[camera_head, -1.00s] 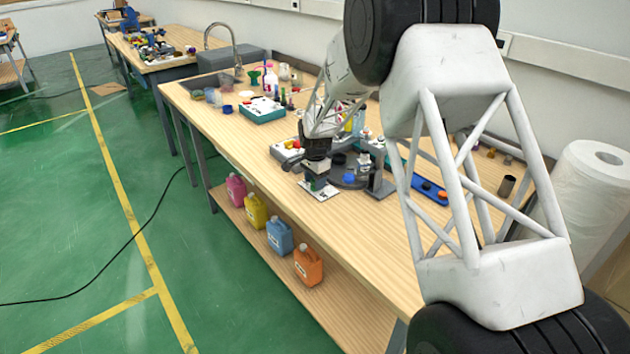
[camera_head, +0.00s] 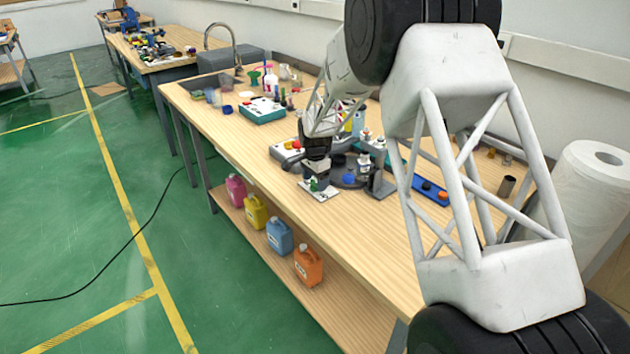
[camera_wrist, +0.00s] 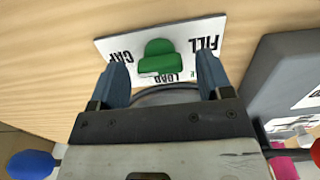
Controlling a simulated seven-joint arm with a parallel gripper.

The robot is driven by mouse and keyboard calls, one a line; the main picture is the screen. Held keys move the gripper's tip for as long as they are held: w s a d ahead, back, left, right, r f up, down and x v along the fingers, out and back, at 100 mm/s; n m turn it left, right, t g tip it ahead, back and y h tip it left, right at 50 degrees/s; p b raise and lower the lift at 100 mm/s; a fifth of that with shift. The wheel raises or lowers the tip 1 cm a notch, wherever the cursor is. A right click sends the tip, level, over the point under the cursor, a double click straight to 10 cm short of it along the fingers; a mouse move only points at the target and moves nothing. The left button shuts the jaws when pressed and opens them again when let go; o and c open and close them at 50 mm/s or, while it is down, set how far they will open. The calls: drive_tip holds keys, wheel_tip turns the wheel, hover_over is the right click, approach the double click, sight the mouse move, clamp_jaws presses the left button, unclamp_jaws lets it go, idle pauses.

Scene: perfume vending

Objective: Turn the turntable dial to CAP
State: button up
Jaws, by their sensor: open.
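The green dial (camera_wrist: 157,58) sits on a white label plate (camera_wrist: 203,32) in the wrist view. The plate reads CAP on the left, LOAD at the bottom and FILL on the right. The dial's raised grip lies toward LOAD. My gripper (camera_wrist: 164,66) is open, one blue-grey finger on each side of the dial with a gap to it. In the head view my gripper (camera_head: 315,180) is over the plate (camera_head: 322,194) at the bench's front edge, and the dial is mostly hidden. The dark turntable (camera_head: 348,180) stands just right of it.
A grey block (camera_wrist: 285,75) with a label is close to the right finger in the wrist view. A red-buttoned box (camera_head: 287,150) stands left of my gripper. A blue tray (camera_head: 425,186) lies to the right. The bench front is clear.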

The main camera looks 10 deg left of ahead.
sight(315, 182)
drive_tip(key=shift+r, duration=3.75)
drive_tip(key=shift+s+d+r, duration=0.25)
drive_tip(key=shift+d+r, duration=0.1)
drive_tip(key=shift+r, duration=0.15)
drive_tip(key=s+d+r+n+t, duration=0.1)
drive_tip(key=s+d+r+n, duration=0.1)
drive_tip(key=s+d+r, duration=0.85)
drive_tip(key=s+d+r+n, duration=0.2)
drive_tip(key=s+d+r, duration=0.5)
drive_tip(key=s, duration=0.6)
drive_tip(key=s+d+n, duration=0.2)
drive_tip(key=s+d, duration=0.3)
drive_tip(key=s, duration=1)
drive_tip(key=s+d+n+t, duration=0.1)
drive_tip(key=s+d+n, duration=0.2)
drive_tip(key=s, duration=1.2)
drive_tip(key=shift+d+f+t, duration=0.3)
drive_tip(key=shift+d+f, duration=0.15)
drive_tip(key=shift+d, duration=0.8)
